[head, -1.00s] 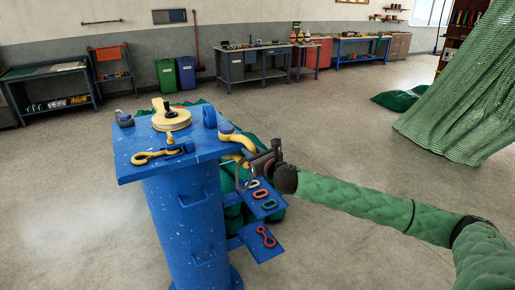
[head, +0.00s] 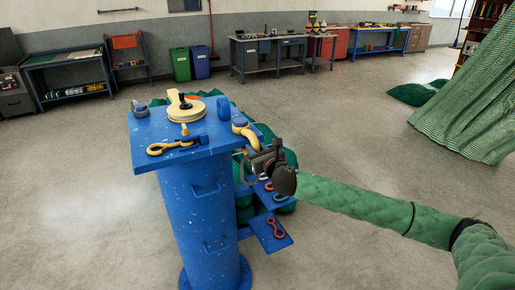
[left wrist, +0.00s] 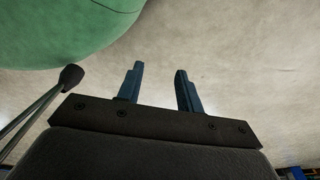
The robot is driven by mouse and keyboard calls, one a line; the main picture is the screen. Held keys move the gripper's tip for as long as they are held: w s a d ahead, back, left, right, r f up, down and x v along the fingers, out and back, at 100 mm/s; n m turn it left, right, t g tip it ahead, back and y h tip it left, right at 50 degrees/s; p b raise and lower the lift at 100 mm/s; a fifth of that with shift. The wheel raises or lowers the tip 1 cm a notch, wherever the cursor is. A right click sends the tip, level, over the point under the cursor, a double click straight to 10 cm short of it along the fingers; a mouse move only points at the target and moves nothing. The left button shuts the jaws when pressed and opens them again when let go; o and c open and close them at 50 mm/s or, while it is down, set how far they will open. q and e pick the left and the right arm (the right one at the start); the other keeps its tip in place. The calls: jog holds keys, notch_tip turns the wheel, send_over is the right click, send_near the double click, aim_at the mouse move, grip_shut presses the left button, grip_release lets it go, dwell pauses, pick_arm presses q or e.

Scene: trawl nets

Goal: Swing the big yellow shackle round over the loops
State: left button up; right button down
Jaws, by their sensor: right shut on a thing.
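The big yellow shackle (head: 246,131) is at the right edge of the blue stand's top (head: 150,131), its curved yellow body reaching out over the edge. My right gripper (head: 255,160) is shut on it just below and beyond that edge; the gripper hides the exact contact. Below, a small blue shelf holds the loops, with a pale one (head: 265,177) and a green one (head: 281,197) showing beyond the gripper, which partly covers this shelf. My left gripper (left wrist: 158,75) is open and empty in the left wrist view, over bare floor.
A yellow hook (head: 170,148) and a yellow pulley block (head: 187,107) lie on the stand top. A lower shelf (head: 264,236) holds a red link (head: 276,228). Green netting (head: 285,160) lies behind the stand.

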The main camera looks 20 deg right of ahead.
jog(key=shift+a, duration=0.1)
jog(key=c, duration=1.3)
grip_release()
jog(key=shift+c, duration=0.2)
jog(key=shift+o, duration=0.9)
jog(key=shift+w+a, duration=0.1)
jog(key=shift+a, duration=0.05)
jog(key=shift+s+f, duration=0.1)
jog(key=shift+s, duration=0.15)
jog(key=s+b, duration=0.2)
jog(key=s, duration=0.1)
jog(key=s+b, duration=0.1)
jog(key=s, duration=0.1)
jog(key=shift+s+d, duration=0.2)
jog(key=shift+d, duration=0.1)
pick_arm(q)
jog(key=w+d+r, duration=0.2)
jog(key=w+r, duration=0.1)
jog(key=w, duration=0.2)
jog(key=shift+w+d+r, duration=0.2)
jog(key=shift+w+r, duration=0.1)
jog(key=shift+r, duration=0.05)
pick_arm(e)
jog(key=shift+s, duration=0.95)
